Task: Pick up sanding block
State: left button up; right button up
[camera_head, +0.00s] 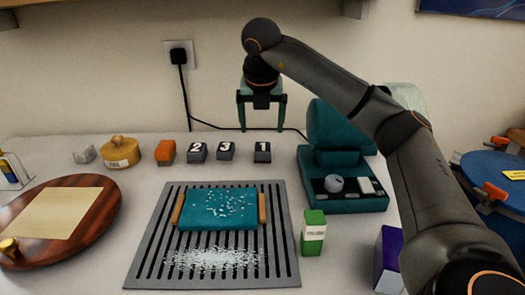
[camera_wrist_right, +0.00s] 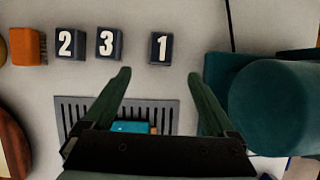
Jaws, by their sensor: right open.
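I cannot tell for sure which is the sanding block. My left gripper is out of view.
A slatted grey rack (camera_head: 140,270) holds a teal board (camera_head: 215,203) with wooden handles. A teal machine (camera_head: 335,150) stands right of block 1. A green-and-white box (camera_head: 313,235), a yellow pot (camera_head: 120,152) and a round wooden board (camera_head: 105,200) are also on the table.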

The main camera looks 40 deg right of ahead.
send_over(263, 148)
jog(key=s+a, duration=0.2)
notch_tip(263, 148, down, 4)
jog(key=shift+s+f+b, duration=0.1)
jog(key=shift+f+b, duration=0.1)
jog(key=shift+b, duration=0.1)
jog(key=shift+w+d+f, duration=0.1)
jog(key=shift+w+f, duration=0.1)
jog(key=shift+f, duration=0.25)
jog(key=x, duration=0.5)
jog(key=shift+w+d+r+b, duration=0.2)
jog(key=shift+d+b, duration=0.1)
jog(key=shift+b, duration=0.1)
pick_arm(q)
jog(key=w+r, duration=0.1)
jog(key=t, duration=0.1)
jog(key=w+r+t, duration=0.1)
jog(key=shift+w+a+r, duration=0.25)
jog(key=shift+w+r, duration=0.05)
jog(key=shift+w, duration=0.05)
pick_arm(e)
jog(key=shift+c, duration=0.3)
grip_shut()
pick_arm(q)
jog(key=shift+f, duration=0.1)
pick_arm(e)
jog(key=shift+r, duration=0.1)
